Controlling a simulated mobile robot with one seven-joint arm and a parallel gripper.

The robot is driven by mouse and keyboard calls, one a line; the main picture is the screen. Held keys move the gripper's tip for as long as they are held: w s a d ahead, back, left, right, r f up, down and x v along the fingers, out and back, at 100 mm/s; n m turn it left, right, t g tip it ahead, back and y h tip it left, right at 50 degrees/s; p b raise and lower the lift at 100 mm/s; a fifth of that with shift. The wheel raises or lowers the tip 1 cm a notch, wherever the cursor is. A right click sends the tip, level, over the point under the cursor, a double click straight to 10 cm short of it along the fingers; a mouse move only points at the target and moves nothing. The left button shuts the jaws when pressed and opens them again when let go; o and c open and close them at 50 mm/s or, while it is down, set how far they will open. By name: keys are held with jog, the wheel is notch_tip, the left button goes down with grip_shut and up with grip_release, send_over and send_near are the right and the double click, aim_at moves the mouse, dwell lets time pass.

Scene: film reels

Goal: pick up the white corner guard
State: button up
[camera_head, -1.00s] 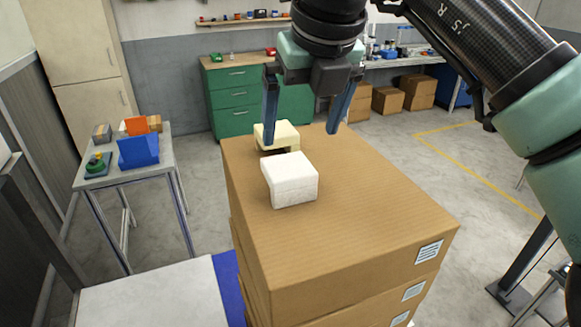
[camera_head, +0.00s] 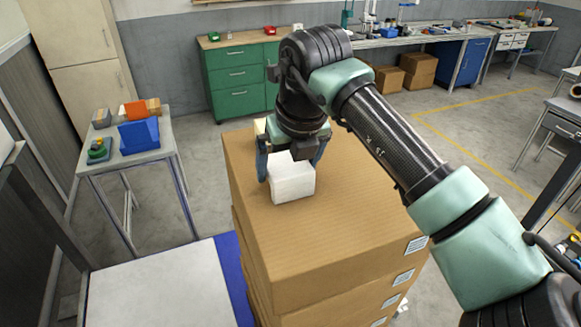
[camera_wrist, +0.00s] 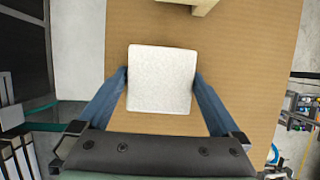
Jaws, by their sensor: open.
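The white corner guard (camera_head: 291,180) is a pale, block-like piece on top of the stacked cardboard boxes (camera_head: 340,225). In the wrist view the white corner guard (camera_wrist: 160,79) lies between the two blue fingers of my gripper (camera_wrist: 160,82). My gripper (camera_head: 291,172) is lowered around it from above, one finger on each side. The fingers are open; the left fingertip looks very near its side, and contact cannot be told. The far side of the guard is hidden by my gripper in the head view.
A cream-coloured piece (camera_head: 260,127) sits just behind the guard, partly hidden; its edge shows in the wrist view (camera_wrist: 197,5). A side table (camera_head: 150,155) with a blue bin (camera_head: 139,136) stands at left. The box top is clear to the front and right.

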jog(key=c, duration=1)
jog(key=shift+r, duration=0.1)
